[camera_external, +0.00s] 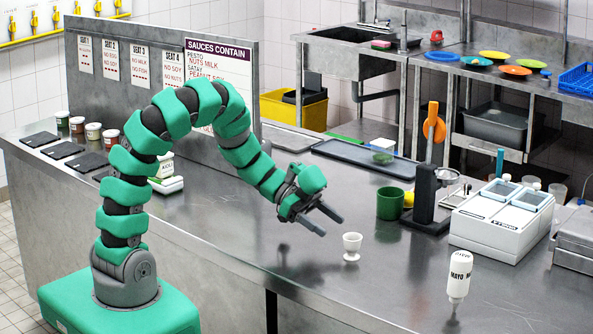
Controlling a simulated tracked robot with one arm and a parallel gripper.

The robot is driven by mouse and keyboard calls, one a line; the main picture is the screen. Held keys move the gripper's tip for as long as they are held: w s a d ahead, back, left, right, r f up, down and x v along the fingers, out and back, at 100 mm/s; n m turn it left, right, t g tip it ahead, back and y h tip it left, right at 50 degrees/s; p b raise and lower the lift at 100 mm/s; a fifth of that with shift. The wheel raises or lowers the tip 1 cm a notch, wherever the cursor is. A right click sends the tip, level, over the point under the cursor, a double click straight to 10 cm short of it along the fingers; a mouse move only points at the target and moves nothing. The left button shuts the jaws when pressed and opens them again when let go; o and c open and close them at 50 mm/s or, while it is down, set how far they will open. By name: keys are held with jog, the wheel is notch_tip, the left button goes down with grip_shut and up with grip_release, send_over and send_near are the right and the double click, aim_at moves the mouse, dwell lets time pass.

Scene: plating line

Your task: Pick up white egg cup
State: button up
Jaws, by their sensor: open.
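The white egg cup (351,245) stands upright on the steel counter (240,217), near its front edge. It looks like a small goblet with a short stem and foot. My gripper (329,225) is open, with its two dark fingers pointing down and to the right. The fingertips are just to the left of the egg cup and a little above its rim in the picture. I see no contact, and nothing is between the fingers. The exact gap in depth cannot be told from this one view.
A green cup (390,203) stands behind the egg cup, beside a dark stand with an orange handle (433,130). A white machine (500,222) and a mayo bottle (459,277) are to the right. A dark tray (365,158) lies behind.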

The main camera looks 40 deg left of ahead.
aim_at(359, 244)
jog(key=shift+r+b+x, duration=0.1)
jog(key=shift+b+x, duration=0.15)
jog(key=shift+x, duration=1.9)
jog(key=shift+r+b+x, duration=0.15)
jog(key=shift+b+x, duration=0.1)
jog(key=shift+x, duration=1.85)
jog(key=shift+d, duration=0.1)
jog(key=c, duration=1.1)
